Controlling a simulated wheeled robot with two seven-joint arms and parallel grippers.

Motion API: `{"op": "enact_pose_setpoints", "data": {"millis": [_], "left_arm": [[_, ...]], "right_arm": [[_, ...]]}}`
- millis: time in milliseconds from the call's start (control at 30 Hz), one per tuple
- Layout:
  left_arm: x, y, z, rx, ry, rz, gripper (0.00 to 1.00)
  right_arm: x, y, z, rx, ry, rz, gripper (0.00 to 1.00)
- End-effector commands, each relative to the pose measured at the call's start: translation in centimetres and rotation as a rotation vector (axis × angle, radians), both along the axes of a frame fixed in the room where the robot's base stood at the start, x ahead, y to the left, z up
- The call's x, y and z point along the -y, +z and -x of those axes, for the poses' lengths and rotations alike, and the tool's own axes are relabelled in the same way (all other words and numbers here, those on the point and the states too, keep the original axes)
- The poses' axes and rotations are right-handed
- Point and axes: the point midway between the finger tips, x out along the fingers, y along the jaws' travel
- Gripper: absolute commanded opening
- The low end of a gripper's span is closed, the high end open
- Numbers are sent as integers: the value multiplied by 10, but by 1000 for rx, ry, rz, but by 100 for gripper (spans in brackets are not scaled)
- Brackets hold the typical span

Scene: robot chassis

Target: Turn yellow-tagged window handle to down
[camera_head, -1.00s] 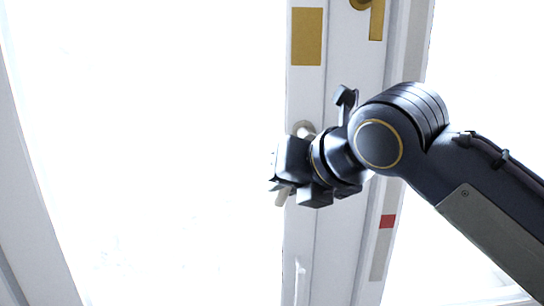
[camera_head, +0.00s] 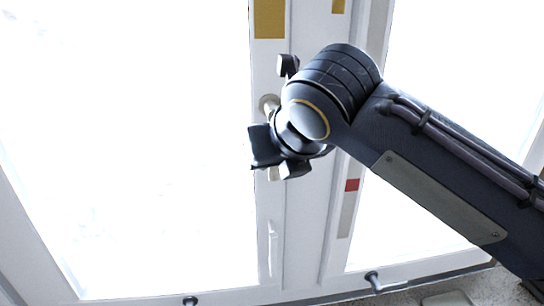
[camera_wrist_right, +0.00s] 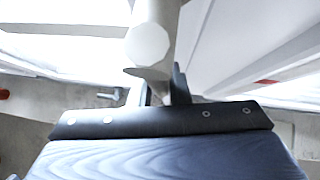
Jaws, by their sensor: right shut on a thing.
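The yellow tag (camera_head: 269,18) is on the white window frame at the top of the head view. Below it is a pale handle with a round base (camera_head: 268,104); its lower tip (camera_head: 273,173) shows under my right gripper (camera_head: 265,160). The handle points roughly straight down along the frame. My right gripper hides most of its length. In the right wrist view the pale handle (camera_wrist_right: 148,42) stands between the two dark fingers of the gripper (camera_wrist_right: 165,88), which is shut on it. My left gripper is not in view.
Bright glass panes lie on both sides. A red tag (camera_head: 352,185) is on the frame to the right. Another yellow piece (camera_head: 338,6) shows at the top edge. Speckled floor (camera_head: 400,297) shows at bottom right.

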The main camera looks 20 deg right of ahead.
Motion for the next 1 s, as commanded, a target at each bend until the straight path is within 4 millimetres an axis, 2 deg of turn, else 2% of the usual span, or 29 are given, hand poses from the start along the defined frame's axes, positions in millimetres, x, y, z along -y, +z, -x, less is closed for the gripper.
{"op": "enact_pose_setpoints", "data": {"millis": [167,200,333,667,1000], "left_arm": [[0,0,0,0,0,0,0],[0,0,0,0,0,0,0],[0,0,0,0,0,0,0],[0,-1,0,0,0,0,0],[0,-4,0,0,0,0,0]], "right_arm": [[0,-1,0,-2,1,1,0],[0,-1,0,-2,1,1,20],[0,-1,0,-2,0,0,37],[0,2,2,0,0,-1,38],[-3,38,39,2,1,-3,38]]}}
